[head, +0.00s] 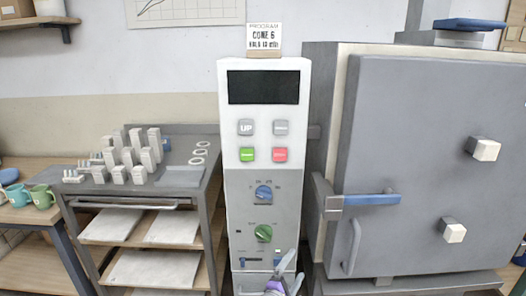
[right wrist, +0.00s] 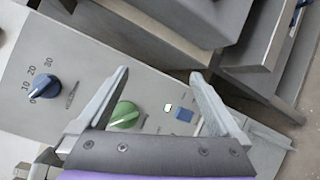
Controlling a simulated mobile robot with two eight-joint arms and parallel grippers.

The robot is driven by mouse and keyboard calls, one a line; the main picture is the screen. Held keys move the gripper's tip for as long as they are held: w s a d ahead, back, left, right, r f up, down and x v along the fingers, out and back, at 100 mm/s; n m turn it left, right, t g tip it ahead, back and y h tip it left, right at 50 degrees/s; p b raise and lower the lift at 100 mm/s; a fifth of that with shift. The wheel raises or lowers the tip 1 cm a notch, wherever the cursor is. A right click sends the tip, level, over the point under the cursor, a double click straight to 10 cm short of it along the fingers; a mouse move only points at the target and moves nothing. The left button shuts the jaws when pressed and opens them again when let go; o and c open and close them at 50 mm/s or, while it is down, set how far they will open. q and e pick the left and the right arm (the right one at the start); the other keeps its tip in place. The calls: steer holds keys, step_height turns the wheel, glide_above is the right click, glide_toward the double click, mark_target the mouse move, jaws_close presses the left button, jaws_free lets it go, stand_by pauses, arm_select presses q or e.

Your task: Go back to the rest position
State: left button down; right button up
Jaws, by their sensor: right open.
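My right gripper (head: 287,272) is low in the head view, in front of the bottom of the white and grey control column (head: 262,110). In the right wrist view its two fingers (right wrist: 160,75) are spread apart with nothing between the tips. Behind the fingers in that view are a blue knob (right wrist: 40,88) with a number scale, a green knob (right wrist: 124,114) and a small blue switch (right wrist: 183,115). The blue knob (head: 263,193) and green knob (head: 263,233) also show in the head view. My left gripper is not in view.
A large grey kiln (head: 430,130) with a blue-handled latch (head: 371,200) stands close on the right. A rack (head: 190,180) with several small white blocks is on the left. Green mugs (head: 42,196) sit at the far left. A program card (head: 264,37) stands on the column.

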steer(key=s+d+m+g+y, duration=0.2)
steer(key=s+d+m+g, duration=0.6)
steer(key=s+d, duration=0.7)
steer(key=s+a+f+m+g+y, duration=0.1)
steer(key=s+a+m+y, duration=0.15)
steer(key=s, duration=0.55)
steer(key=s+a+f+m+g+y, duration=0.15)
steer(key=s+m, duration=0.25)
steer(key=s, duration=0.4)
steer(key=s+a+f+m+y, duration=0.2)
steer(key=s+a+m+y, duration=0.1)
steer(key=s, duration=0.5)
arm_select(q)
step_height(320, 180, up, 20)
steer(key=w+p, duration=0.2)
steer(key=p, duration=1.5)
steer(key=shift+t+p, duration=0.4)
arm_select(e)
step_height(320, 180, up, 20)
steer(key=w, duration=0.2)
steer(key=shift+d+t, duration=0.15)
steer(key=shift+t, duration=0.3)
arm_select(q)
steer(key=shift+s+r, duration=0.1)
arm_select(e)
steer(key=shift+n, duration=0.25)
